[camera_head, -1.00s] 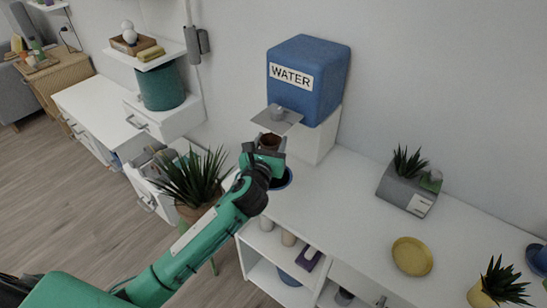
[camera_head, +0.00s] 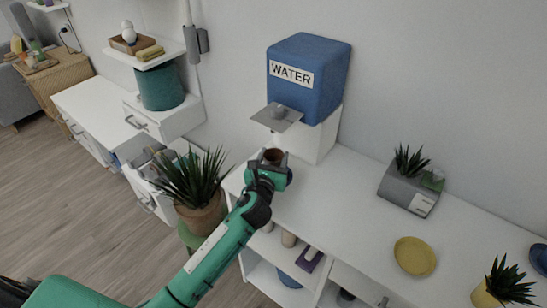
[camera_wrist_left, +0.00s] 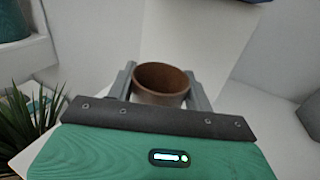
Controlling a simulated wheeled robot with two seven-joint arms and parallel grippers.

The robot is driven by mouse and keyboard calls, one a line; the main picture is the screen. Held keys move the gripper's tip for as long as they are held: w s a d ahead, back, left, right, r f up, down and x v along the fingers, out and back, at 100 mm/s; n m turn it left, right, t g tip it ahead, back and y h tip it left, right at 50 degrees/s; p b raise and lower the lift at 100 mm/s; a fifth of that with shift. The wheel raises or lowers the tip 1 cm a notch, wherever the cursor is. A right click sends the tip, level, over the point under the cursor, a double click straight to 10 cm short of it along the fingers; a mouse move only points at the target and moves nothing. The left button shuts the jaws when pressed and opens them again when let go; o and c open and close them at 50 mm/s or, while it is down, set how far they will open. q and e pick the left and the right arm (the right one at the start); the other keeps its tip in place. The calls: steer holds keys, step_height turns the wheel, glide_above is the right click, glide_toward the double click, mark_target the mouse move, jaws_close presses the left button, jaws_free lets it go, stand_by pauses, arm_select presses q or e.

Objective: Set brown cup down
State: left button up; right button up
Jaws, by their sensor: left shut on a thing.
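The brown cup (camera_head: 273,155) is upright between the fingers of my left gripper (camera_head: 270,160), at the left end of the white shelf desk (camera_head: 325,200). In the left wrist view the cup (camera_wrist_left: 161,84) shows its open rim and dark inside. The left gripper (camera_wrist_left: 160,88) is shut on it, one grey finger on each side. The cup's base is hidden, so I cannot tell whether it touches the desk top. My right gripper is not in view.
A blue water dispenser (camera_head: 309,78) on a white stand, with a grey tray (camera_head: 277,117), stands behind the cup. A potted plant (camera_head: 198,190) is left of the arm. A grey planter (camera_head: 411,187) and yellow plate (camera_head: 414,256) are to the right. The desk middle is clear.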

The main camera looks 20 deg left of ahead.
arm_select(q)
steer(key=o, duration=0.7)
steer(key=shift+f, duration=0.1)
steer(key=o, duration=0.4)
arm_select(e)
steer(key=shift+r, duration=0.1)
arm_select(q)
steer(key=shift+o, duration=0.2)
steer(key=shift+r, duration=0.2)
steer(key=s, duration=0.6)
steer(key=shift+s+d+f, duration=0.1)
steer(key=shift+s+d, duration=0.05)
steer(key=shift+s, duration=0.05)
steer(key=s, duration=0.5)
steer(key=shift+s+d, duration=0.15)
steer(key=shift+s, duration=0.15)
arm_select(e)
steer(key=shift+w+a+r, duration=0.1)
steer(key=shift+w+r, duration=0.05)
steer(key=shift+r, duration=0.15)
